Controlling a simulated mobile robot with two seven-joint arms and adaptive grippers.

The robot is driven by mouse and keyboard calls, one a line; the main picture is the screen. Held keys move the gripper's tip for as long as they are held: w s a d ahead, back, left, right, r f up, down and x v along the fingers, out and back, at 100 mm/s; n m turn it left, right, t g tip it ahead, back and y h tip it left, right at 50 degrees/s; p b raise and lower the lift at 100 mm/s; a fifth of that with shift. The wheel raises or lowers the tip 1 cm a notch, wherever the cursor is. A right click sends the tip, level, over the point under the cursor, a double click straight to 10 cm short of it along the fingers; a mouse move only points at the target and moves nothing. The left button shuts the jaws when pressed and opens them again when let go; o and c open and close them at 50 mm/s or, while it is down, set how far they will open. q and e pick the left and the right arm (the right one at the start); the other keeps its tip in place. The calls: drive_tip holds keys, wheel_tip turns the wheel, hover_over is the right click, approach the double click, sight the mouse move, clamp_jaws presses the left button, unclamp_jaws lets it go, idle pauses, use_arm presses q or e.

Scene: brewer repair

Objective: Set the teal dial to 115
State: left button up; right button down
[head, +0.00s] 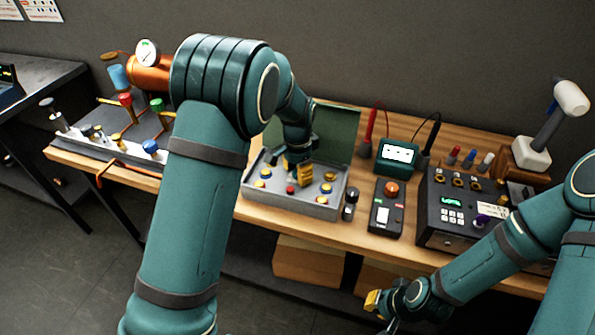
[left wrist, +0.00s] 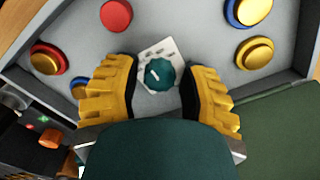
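The teal dial (left wrist: 159,74) sits on a small white scale plate (left wrist: 169,48) in the grey panel box. A short white mark shows on its top, pointing towards the left of the left wrist view. The scale figures are too small to read. My left gripper (left wrist: 160,84) is open, with one yellow finger on each side of the dial and a gap to it. In the head view the left gripper (head: 298,174) is over the box and hides the dial. My right gripper (head: 381,311) hangs in front of the bench, low in the head view, away from the box.
The grey box (head: 315,209) holds several red, blue and yellow buttons around the dial, and its green lid (head: 338,132) stands open behind. A black device with a red-orange knob (head: 391,189) and a control unit (head: 440,215) stand to the right. Pipework is at the left.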

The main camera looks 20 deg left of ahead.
use_arm(q)
clamp_jaws()
drive_tip(key=shift+n, duration=0.3)
drive_tip(key=shift+n+p, duration=0.6)
drive_tip(key=shift+n, duration=0.3)
drive_tip(key=shift+n+p, duration=0.55)
drive_tip(key=shift+n, duration=1.25)
drive_tip(key=o, duration=0.5)
unclamp_jaws()
